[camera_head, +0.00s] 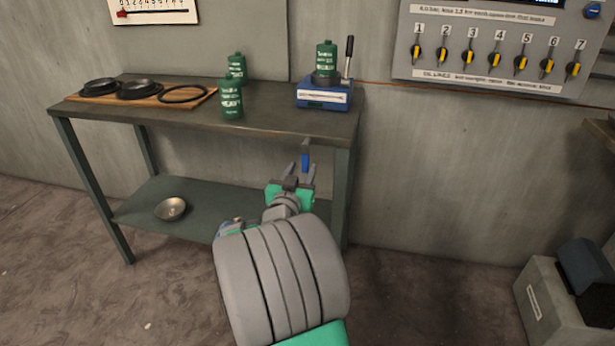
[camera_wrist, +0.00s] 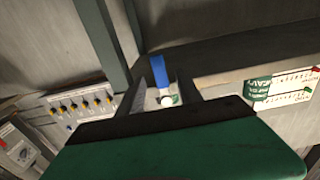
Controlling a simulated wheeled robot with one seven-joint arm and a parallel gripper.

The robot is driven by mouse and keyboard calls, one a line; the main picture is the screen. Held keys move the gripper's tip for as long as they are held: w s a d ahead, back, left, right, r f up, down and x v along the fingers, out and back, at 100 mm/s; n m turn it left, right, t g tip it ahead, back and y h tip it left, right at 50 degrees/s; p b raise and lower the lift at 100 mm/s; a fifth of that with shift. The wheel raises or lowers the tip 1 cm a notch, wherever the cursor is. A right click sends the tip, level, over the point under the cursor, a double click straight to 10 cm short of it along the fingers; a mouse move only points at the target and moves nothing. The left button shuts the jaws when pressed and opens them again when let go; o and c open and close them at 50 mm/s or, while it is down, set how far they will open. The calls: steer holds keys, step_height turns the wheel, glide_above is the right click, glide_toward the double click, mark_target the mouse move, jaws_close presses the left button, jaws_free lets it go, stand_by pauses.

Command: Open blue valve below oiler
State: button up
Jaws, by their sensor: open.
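The oiler (camera_head: 323,95) is a blue box on the right end of the table, with a green can on top and a dark upright lever. The blue valve handle (camera_head: 305,162) hangs below the table's front edge under the oiler, on a dark grey fitting. My gripper (camera_head: 302,172) is open just in front of the handle, its fingers pointing up toward it. In the wrist view the blue handle (camera_wrist: 157,68) shows between the two spread fingers of my gripper (camera_wrist: 164,83). I cannot tell whether either finger touches it.
The table (camera_head: 190,116) holds green cans (camera_head: 232,99) and a wooden board with black rings (camera_head: 138,88). Its lower shelf (camera_head: 150,210) carries a metal bowl (camera_head: 171,208). A panel with numbered yellow knobs (camera_head: 497,60) is on the wall.

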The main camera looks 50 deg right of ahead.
mark_target(306, 161)
steer(key=x, duration=0.7)
steer(key=shift+w+d+r, duration=0.1)
steer(key=shift+w+d, duration=0.05)
steer(key=shift+d, duration=0.05)
steer(key=shift+c, duration=0.3)
jaws_close()
stand_by(0.7)
